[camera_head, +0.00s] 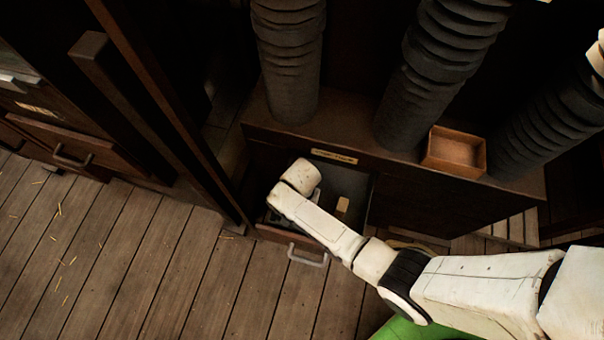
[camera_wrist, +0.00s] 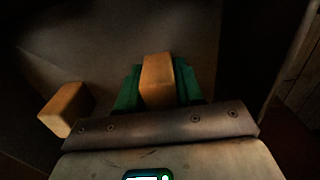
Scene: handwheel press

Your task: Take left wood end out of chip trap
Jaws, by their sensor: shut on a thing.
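The chip trap (camera_head: 352,182) is a pulled-out drawer with a grey inside, low in the dark cabinet. My gripper (camera_wrist: 158,88) is down in it, its green fingers shut on the left wood end (camera_wrist: 157,72), a light wood block. My arm hides the gripper and this block in the head view. A second wood end (camera_head: 343,204) lies in the trap to the right of my wrist; it shows at the left in the wrist view (camera_wrist: 66,107), apart from my fingers. I cannot tell whether the held block touches the trap floor.
The drawer handle (camera_head: 308,258) sticks out at the front. A small open wooden box (camera_head: 455,153) stands on the cabinet top between thick ribbed hoses (camera_head: 290,60). A dark upright post (camera_head: 165,95) stands close on the left.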

